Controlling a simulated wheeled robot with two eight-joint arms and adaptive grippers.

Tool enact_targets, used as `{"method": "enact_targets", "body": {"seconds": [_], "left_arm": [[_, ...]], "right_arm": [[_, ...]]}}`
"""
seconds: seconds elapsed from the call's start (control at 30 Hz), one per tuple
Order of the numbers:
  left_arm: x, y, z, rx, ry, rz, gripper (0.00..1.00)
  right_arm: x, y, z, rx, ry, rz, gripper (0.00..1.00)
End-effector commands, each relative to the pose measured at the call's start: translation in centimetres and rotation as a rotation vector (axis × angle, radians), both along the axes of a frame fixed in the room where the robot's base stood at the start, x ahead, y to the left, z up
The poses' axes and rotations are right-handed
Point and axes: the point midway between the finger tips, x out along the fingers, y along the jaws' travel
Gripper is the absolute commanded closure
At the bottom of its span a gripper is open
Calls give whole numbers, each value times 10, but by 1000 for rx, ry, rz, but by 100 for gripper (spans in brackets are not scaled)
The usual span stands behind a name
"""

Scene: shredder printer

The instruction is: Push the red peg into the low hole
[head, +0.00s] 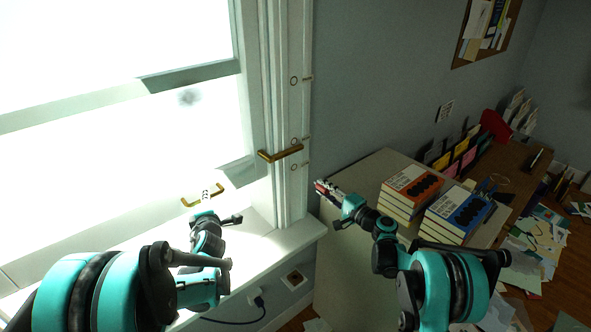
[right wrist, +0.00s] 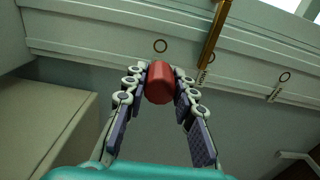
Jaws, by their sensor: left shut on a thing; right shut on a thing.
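The red peg (right wrist: 160,83) is held between the fingertips of my right gripper (right wrist: 161,88), its round end facing the window frame. In the head view my right gripper (head: 328,190) is at the frame's right side, below the low hole (head: 294,167). In the right wrist view, the ring that seems to be the low hole (right wrist: 160,46) is just above the peg, and the peg appears apart from it. My left gripper (head: 206,194) is shut on the brass sash handle (head: 189,202) at the bottom of the window.
A brass lever (head: 280,153) sticks out from the window frame (head: 290,60) close to the low hole, beside the middle ring. Higher rings sit above it. A beige cabinet (head: 340,255) and stacked books (head: 412,187) stand to the right. The sill (head: 255,235) lies below.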

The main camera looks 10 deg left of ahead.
Motion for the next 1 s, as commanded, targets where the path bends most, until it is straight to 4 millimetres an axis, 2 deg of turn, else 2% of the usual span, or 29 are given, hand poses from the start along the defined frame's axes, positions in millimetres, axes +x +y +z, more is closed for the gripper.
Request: {"method": "enact_targets", "body": {"seconds": [0.27, 0.67, 1.0], "left_arm": [[1, 0, 1, 2, -2, -2, 100], [1, 0, 1, 1, -2, -2, 100], [1, 0, 1, 2, -2, -2, 100]], "right_arm": [[25, 31, 0, 0, 0, 2, 100], [29, 34, 0, 0, 0, 1, 100], [49, 58, 0, 0, 0, 2, 100]]}}
